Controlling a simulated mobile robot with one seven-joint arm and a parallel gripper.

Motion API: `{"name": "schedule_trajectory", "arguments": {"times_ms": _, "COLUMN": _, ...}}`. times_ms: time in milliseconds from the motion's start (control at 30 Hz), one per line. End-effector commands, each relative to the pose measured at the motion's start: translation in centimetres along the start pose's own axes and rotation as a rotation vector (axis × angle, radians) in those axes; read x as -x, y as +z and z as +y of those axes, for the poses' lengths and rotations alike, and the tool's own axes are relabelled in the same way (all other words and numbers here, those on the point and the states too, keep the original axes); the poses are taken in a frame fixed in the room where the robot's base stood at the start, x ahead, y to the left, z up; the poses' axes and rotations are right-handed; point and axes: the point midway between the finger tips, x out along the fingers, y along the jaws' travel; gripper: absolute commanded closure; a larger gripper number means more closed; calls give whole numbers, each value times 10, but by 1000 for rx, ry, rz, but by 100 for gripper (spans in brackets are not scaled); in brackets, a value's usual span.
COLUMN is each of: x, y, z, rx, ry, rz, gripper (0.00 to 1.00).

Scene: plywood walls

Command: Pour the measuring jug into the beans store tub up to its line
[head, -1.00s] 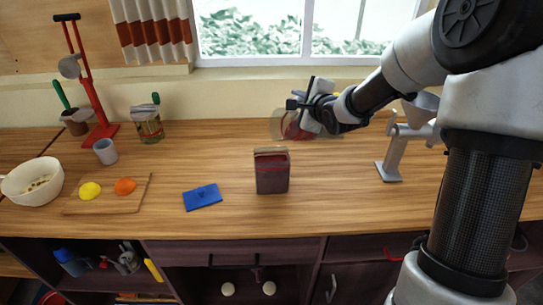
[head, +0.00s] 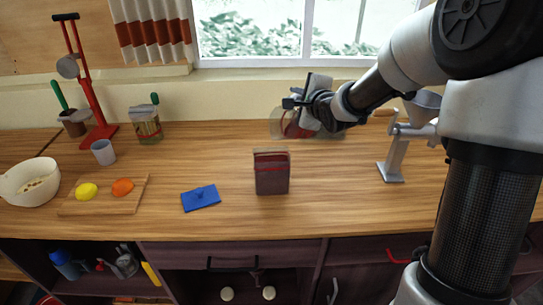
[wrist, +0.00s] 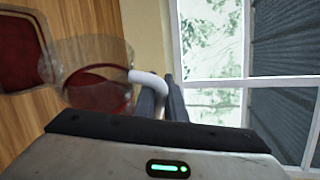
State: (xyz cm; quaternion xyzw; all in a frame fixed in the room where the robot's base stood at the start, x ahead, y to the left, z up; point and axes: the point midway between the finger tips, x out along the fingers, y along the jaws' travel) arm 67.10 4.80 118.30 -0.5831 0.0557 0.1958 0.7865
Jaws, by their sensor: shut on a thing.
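The clear measuring jug (head: 279,123) with red contents is held at the back of the counter, in front of the window wall. My gripper (head: 312,108) is shut on its pale handle, which shows in the wrist view (wrist: 148,82). The jug (wrist: 92,75) shows there with dark red contents in its lower part. A dark, open-topped rectangular tub (head: 271,178) with a red line near its top stands upright at mid-counter, apart from the jug. A dark red, pale-rimmed shape (wrist: 20,52), apparently the tub, shows at the wrist view's left edge. Its fill level is unclear.
A blue cloth (head: 201,198) lies left of the tub. Farther left are a board (head: 104,200) with yellow and orange items, a white bowl (head: 30,183), a grey cup (head: 103,152), a glass jar (head: 146,128) and a red stand (head: 95,110). A grey mill (head: 395,158) stands right.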

Motion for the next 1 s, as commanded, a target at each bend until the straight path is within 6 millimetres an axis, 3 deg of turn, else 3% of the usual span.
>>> {"name": "schedule_trajectory", "arguments": {"times_ms": 1000, "x": 3, "y": 7, "z": -4, "rx": 57, "ry": -26, "rz": 10, "gripper": 100}}
